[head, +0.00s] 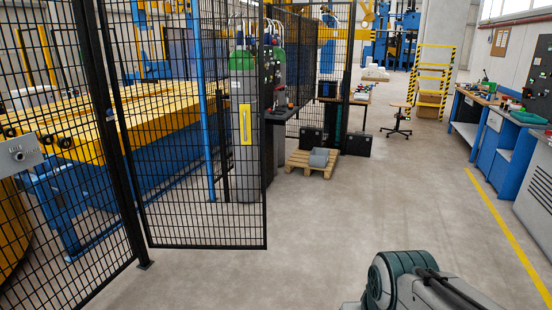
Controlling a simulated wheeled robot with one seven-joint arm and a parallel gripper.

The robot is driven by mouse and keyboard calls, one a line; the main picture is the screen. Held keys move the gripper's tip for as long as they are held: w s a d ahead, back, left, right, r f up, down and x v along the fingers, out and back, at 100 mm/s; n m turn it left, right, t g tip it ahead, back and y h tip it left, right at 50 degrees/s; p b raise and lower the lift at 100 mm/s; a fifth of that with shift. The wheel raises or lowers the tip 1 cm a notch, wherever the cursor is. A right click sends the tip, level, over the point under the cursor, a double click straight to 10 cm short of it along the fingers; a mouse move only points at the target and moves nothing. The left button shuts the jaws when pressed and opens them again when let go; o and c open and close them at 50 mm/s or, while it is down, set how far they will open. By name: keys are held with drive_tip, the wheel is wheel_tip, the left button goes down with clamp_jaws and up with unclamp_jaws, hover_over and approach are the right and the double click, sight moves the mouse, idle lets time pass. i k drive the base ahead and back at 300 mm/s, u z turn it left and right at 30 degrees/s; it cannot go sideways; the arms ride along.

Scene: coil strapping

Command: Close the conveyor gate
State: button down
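The conveyor gate (190,246) is a black wire-mesh panel in a black frame. Its left side stands at a black fence post (125,200). Its right edge is free, with no post touching it, and the panel juts out over the floor, so it looks open. A yellow upright handle (245,124) is near its free edge. My gripper is not in view; only a grey and teal part of my arm shows at the bottom right, apart from the gate.
Gas cylinders with green tops (243,62) show behind the mesh. A wooden pallet (305,165) with a grey item lies beyond the gate. Blue workbenches (490,130) line the right side. The floor (340,220) between gate and benches is clear.

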sight(245, 110)
drive_tip(key=u, duration=0.05)
drive_tip(key=i, duration=1.7)
drive_tip(key=u, duration=0.35)
drive_tip(key=i, duration=1.7)
drive_tip(key=u, duration=0.15)
